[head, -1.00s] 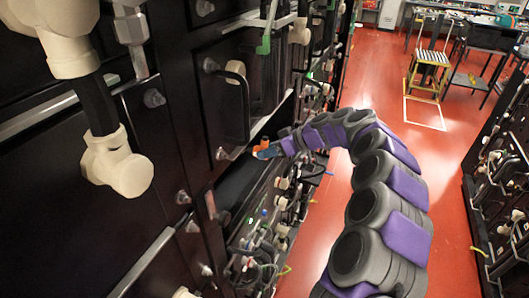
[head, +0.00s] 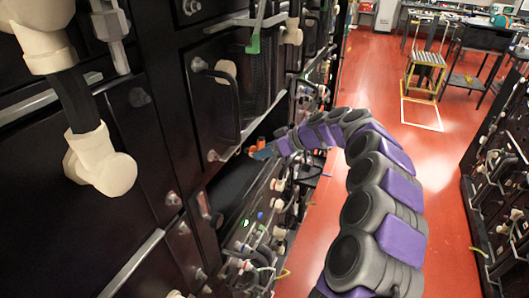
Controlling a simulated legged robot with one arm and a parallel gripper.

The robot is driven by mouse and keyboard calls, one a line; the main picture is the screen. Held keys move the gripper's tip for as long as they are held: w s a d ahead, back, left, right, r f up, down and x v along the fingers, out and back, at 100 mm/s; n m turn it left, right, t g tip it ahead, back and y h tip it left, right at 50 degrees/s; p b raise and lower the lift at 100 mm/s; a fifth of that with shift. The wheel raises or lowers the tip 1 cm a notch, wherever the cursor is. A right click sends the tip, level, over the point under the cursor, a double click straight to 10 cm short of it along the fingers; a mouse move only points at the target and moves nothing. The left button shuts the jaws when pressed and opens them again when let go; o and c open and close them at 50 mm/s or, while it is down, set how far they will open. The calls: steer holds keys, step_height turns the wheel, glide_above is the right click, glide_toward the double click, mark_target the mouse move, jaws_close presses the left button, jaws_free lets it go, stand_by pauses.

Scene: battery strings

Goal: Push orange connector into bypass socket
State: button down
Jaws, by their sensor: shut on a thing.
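My arm, grey with purple panels, reaches in from the lower right and bends left toward the dark rack. My gripper (head: 266,153) is at its end, small and far off, in front of the rack face. It is shut on the orange connector (head: 256,146), of which a small orange part shows. The gripper's fingers look blue and are hard to tell apart at this size. The bypass socket cannot be made out; whether the connector touches the rack there cannot be told.
A black handle (head: 222,105) stands out from the rack above and left of the gripper. Beige pipe fittings (head: 100,160) jut out at the near left. Cables and connectors (head: 255,235) crowd the lower rack.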

steer(key=shift+a+f, duration=0.1)
steer(key=shift+a, duration=0.55)
steer(key=shift+d, duration=0.35)
steer(key=shift+a+b, duration=0.15)
steer(key=shift+b, duration=0.15)
steer(key=shift+w+a, duration=0.15)
steer(key=shift+a, duration=0.5)
steer(key=shift+w, duration=0.1)
steer(key=shift+a, duration=0.2)
steer(key=shift+d, duration=0.5)
steer(key=shift+s+a, duration=0.1)
steer(key=shift+s, duration=0.2)
